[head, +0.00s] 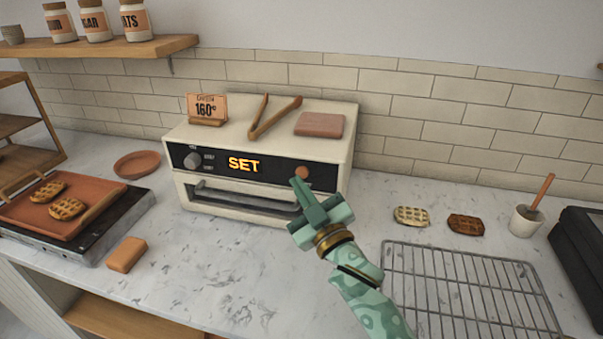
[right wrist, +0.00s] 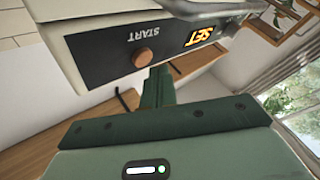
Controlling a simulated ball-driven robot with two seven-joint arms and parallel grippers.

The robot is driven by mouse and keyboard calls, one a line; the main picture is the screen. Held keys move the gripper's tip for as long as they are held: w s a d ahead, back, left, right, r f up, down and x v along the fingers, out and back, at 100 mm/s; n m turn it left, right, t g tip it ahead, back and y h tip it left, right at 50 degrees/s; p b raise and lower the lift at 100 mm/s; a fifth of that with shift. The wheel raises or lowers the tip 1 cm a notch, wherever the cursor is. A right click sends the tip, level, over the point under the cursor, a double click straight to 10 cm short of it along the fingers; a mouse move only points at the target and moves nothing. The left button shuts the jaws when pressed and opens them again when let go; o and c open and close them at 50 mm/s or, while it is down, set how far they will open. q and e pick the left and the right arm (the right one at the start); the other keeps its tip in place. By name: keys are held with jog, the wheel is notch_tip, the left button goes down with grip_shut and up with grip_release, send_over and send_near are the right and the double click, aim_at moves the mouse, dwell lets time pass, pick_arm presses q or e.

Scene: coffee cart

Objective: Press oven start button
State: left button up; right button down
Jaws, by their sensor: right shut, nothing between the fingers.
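The cream countertop oven (head: 265,145) stands against the tiled wall. Its black panel shows SET in orange on the display (head: 244,164), with a grey knob (head: 192,160) at the left. The round brown start button (head: 302,172) is at the panel's right end; in the right wrist view the button (right wrist: 142,58) sits beside the label START. My right gripper (head: 298,184) is shut and empty, its tips just in front of and below the button. In the right wrist view the shut fingers (right wrist: 157,75) are close to the button; I cannot tell whether they touch. My left gripper is not in view.
On the oven are a sign reading 160° (head: 207,107), wooden tongs (head: 272,118) and a brown block (head: 320,125). A tray (head: 97,209) with waffles is at the left. A wire rack (head: 465,290) and two waffles are at the right.

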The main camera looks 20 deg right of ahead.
jog(key=shift+w, duration=0.1)
jog(key=shift+w+d, duration=0.25)
dwell(0.3)
jog(key=shift+w+d+p, duration=0.2)
jog(key=shift+w+p, duration=0.1)
jog(key=shift+p, duration=0.05)
dwell(0.6)
dwell(0.3)
jog(key=shift+s+a+p, duration=0.35)
jog(key=shift+s+a, duration=0.1)
jog(key=shift+s, duration=0.2)
